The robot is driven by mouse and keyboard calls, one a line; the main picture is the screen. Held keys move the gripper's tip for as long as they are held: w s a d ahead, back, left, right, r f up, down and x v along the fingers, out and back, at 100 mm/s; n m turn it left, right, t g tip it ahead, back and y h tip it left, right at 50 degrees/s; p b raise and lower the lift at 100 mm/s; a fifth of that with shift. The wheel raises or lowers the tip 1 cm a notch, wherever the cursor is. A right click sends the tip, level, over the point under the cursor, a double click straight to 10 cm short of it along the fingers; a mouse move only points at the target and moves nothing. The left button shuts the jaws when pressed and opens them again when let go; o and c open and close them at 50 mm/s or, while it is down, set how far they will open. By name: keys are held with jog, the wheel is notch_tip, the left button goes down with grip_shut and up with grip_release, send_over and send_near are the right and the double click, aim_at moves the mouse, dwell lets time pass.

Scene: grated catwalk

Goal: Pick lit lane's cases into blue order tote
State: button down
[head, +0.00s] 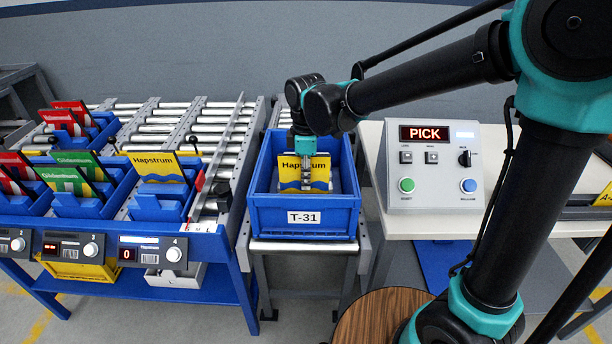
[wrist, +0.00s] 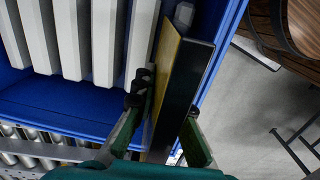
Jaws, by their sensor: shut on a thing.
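The blue order tote (head: 340,222), labelled T-31, stands on a roller stand in the middle of the head view. My gripper (head: 305,178) points down inside it, shut on a yellow Hapstrum case (head: 320,172). In the wrist view my gripper (wrist: 166,112) pinches the case (wrist: 190,75) edge-on near one tote wall. Several pale upright slabs (wrist: 72,40) stand beside it in the tote (wrist: 60,112). The case's lower end is hidden. Another Hapstrum case (head: 158,166) sits in the lane 4 bin (head: 158,207); the lane 4 display (head: 127,254) shows a red 0.
Green Güldenstern-like cases (head: 68,180) and red cases (head: 62,118) fill bins to the left. A roller conveyor (head: 220,125) lies left of the tote. A control box (head: 435,170) showing PICK stands on a white table to the right.

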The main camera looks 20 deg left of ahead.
jog(key=shift+f, duration=2.95)
jog(key=c, duration=1.5)
grip_release()
jog(key=o, duration=0.4)
notch_tip(320, 180, up, 8)
